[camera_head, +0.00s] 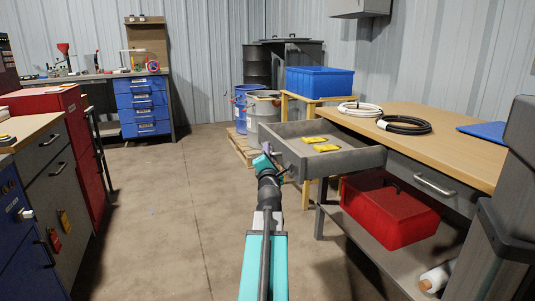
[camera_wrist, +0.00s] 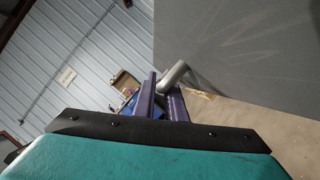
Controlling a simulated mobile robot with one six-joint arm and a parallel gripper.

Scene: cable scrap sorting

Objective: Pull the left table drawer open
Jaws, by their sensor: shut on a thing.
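The left table drawer (camera_head: 348,161) is grey and stands pulled out from the wooden-topped table (camera_head: 455,131). Two yellow items (camera_head: 314,140) lie inside it. My gripper (camera_head: 268,155) is at the drawer's front face. In the wrist view its purple fingers (camera_wrist: 160,103) are shut on the drawer's metal handle (camera_wrist: 174,76). The drawer's grey front panel (camera_wrist: 245,45) fills the upper right there. Most of the handle is hidden in the head view by my gripper.
The right table drawer (camera_head: 410,172) is closed. A white cable coil (camera_head: 360,109), a black coil (camera_head: 404,125) and a blue bin (camera_head: 319,82) are above. The floor left of my arm is clear up to the cabinets (camera_head: 55,185).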

